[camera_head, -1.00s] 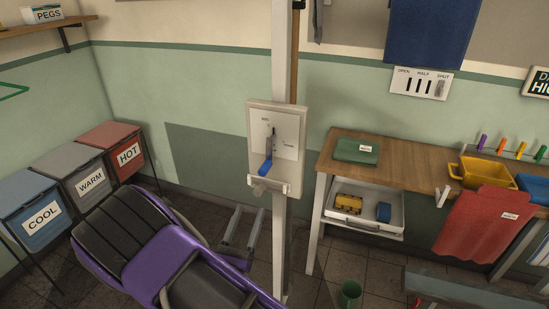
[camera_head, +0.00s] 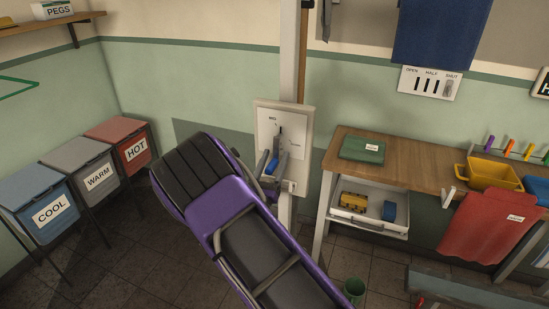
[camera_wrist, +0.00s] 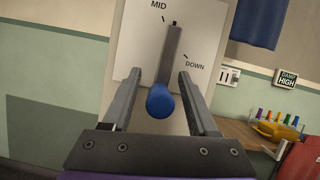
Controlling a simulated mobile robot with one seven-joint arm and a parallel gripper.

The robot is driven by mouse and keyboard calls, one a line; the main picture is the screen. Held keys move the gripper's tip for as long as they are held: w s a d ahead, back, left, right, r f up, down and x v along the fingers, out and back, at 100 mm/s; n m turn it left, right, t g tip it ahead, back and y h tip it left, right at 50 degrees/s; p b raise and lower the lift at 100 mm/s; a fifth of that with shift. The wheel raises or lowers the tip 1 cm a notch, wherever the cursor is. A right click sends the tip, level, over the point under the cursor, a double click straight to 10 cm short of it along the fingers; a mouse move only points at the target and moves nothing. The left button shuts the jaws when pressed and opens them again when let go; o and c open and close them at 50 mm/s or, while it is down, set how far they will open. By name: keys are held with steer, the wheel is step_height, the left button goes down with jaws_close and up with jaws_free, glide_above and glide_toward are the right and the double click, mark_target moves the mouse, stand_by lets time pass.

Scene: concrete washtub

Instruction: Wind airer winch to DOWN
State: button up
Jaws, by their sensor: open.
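The airer winch is a pale plate (camera_head: 296,128) on a white post, with a grey crank arm ending in a blue knob (camera_wrist: 160,101). In the wrist view the plate (camera_wrist: 198,40) carries the labels MID at upper left and DOWN at right. The crank (camera_wrist: 173,55) hangs down from its pivot near the top, tilted slightly left, and points to neither label. My gripper (camera_wrist: 160,88) is open, its fingers on either side of the blue knob with gaps showing. In the head view the gripper (camera_head: 268,163) is at the plate's lower part, and my purple arm hides the area below.
A wooden bench (camera_head: 418,162) with a green folded cloth (camera_head: 362,148) and yellow tub (camera_head: 492,174) stands to the right. An open drawer (camera_head: 366,222) sits below it. COOL, WARM and HOT bins (camera_head: 118,142) stand left. A green cup (camera_head: 354,289) is on the floor.

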steer(key=shift+w+r, duration=0.1)
steer(key=shift+w, duration=0.1)
jaws_close()
steer(key=shift+a, duration=0.1)
stand_by(1.3)
